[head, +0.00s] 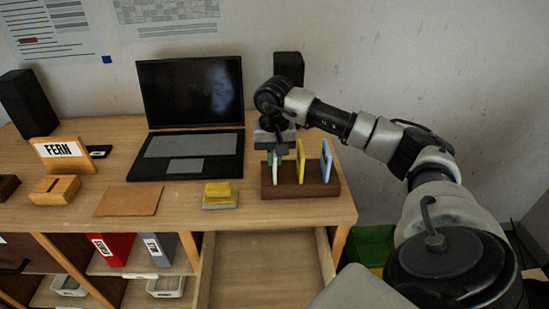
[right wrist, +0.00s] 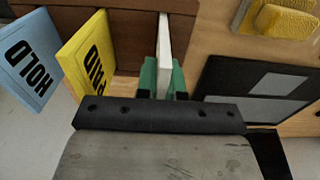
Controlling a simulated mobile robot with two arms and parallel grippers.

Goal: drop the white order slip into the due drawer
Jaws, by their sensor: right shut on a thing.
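The white order slip (head: 275,175) stands upright at the left end of a dark wooden slotted rack (head: 314,191) on the desk. My right gripper (head: 277,155) has come down over it from above. In the right wrist view, the green finger pads of the right gripper (right wrist: 164,84) are shut on the white slip (right wrist: 164,42), one on each side. The slip's lower edge is hidden at the rack. An open drawer (head: 262,270), seemingly empty, sticks out below the desk front; I see no label on it. My left gripper is out of view.
A yellow slip (head: 301,163) and a blue HOLD slip (head: 326,160) stand in the same rack. A laptop (head: 190,120) is left of my gripper, with a speaker (head: 289,68) behind. A yellow sponge-like block (head: 219,192) lies near the front edge. A green bin (head: 370,245) stands on the right.

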